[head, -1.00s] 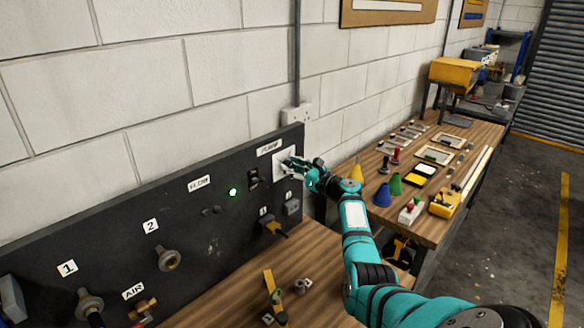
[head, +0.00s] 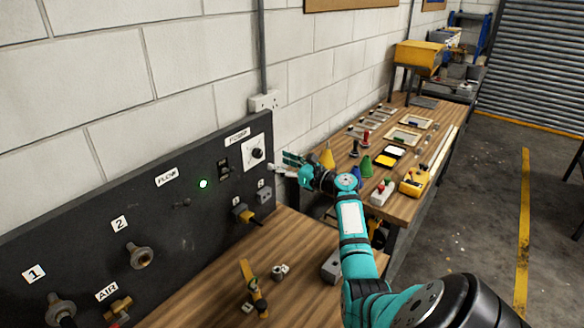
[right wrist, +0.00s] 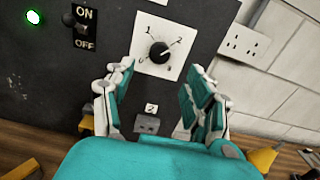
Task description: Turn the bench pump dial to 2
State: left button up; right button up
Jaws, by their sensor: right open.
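The pump dial is a black knob (head: 257,153) on a white square plate at the right end of the dark panel. In the right wrist view the knob (right wrist: 158,52) sits among printed numbers, with 1 at upper left and 2 at upper right. A light mark on the knob seems to point up and right towards the 2, but it is small. My right gripper (head: 281,164) is open and empty, just right of the plate in the head view. In the right wrist view its fingers (right wrist: 161,76) stand apart below the knob, not touching it. My left gripper is not in view.
An ON/OFF switch (right wrist: 82,27) and a lit green lamp (right wrist: 33,17) are left of the dial. A grey block (right wrist: 147,123) labelled 2 is below it. A wall socket (right wrist: 245,43) is to the right. Loose parts lie on the wooden bench (head: 215,277).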

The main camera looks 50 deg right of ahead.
jog(key=s, duration=0.4)
jog(key=shift+d, duration=0.15)
dwell(0.4)
